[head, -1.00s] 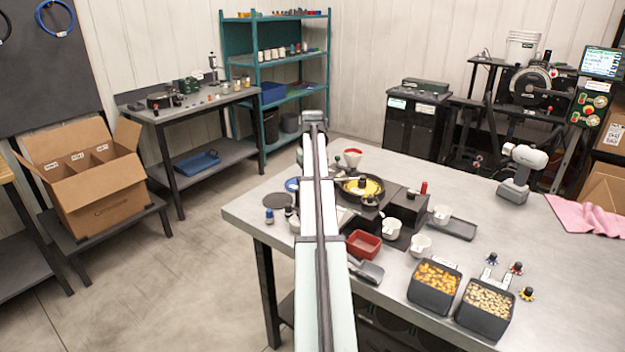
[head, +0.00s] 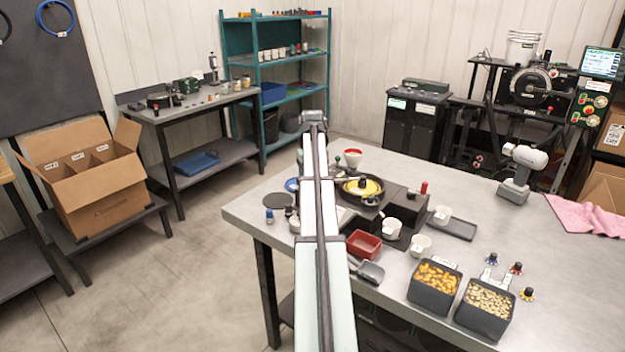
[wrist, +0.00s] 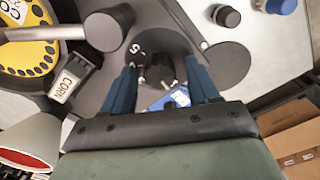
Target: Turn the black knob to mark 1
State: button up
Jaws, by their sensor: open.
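My gripper (wrist: 161,86) shows in the wrist view as two blue fingers, apart and pointing down over the seed meter. A dark knob-like part (wrist: 160,68) with small metallic bits lies between the fingers; I take it as the black knob. Whether the fingers touch it is unclear. White marks (wrist: 135,48) are printed on the dark plate beside it; I cannot read mark 1 or the knob's pointing. A blue labelled part (wrist: 172,98) sits just below the knob. In the head view my arm hides the gripper and the knob.
A yellow seed disc (wrist: 25,52), a CORN label (wrist: 68,80) and a black cylinder (wrist: 108,27) stand left of the fingers. A grey disc (wrist: 226,66) lies right. In the head view, a red tray (head: 364,244) and seed bins (head: 434,283) stand on the table.

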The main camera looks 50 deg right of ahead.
jog(key=shift+r, duration=0.1)
notch_tip(320, 180, up, 14)
jog(key=shift+f, duration=0.2)
dwell(0.3)
dwell(0.5)
